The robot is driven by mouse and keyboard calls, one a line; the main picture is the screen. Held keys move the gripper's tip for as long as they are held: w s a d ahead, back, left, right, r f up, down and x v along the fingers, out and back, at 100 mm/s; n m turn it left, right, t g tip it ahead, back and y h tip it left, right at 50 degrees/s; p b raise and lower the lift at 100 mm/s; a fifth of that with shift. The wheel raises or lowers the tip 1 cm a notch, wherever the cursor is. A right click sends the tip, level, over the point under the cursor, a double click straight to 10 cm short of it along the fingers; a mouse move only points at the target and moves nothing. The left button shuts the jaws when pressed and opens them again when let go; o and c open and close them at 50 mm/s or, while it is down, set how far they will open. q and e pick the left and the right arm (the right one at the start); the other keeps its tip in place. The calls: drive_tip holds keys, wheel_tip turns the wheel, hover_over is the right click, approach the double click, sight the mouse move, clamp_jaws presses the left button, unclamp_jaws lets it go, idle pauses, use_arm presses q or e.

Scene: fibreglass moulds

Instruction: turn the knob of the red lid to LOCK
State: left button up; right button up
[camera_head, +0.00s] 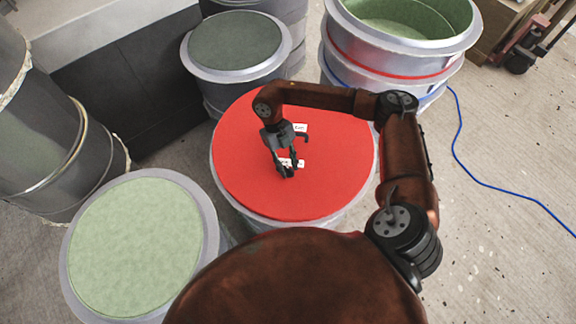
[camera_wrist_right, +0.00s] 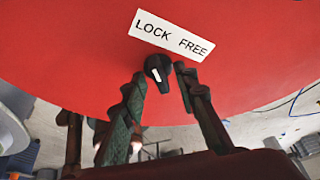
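The red lid (camera_head: 335,165) lies on a round mould in the middle of the head view and fills the top of the right wrist view (camera_wrist_right: 60,40). A white label (camera_wrist_right: 172,35) reads LOCK on its left and FREE on its right. Below it is the small black knob (camera_wrist_right: 158,73); its white mark is tilted slightly up-left, on the LOCK side. My right gripper (camera_wrist_right: 160,74) is open, one dark finger on each side of the knob, with narrow gaps. In the head view my right gripper (camera_head: 286,172) hides the knob. My left gripper is not in view.
Another white label (camera_head: 300,128) shows on the lid. A pale green-topped mould (camera_head: 137,245) stands at the front left, a dark green-topped one (camera_head: 235,42) behind, an open drum (camera_head: 400,45) at the back right. A blue cable (camera_head: 485,180) crosses the clear floor at right.

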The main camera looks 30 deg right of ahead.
drive_tip(key=v, duration=1.2)
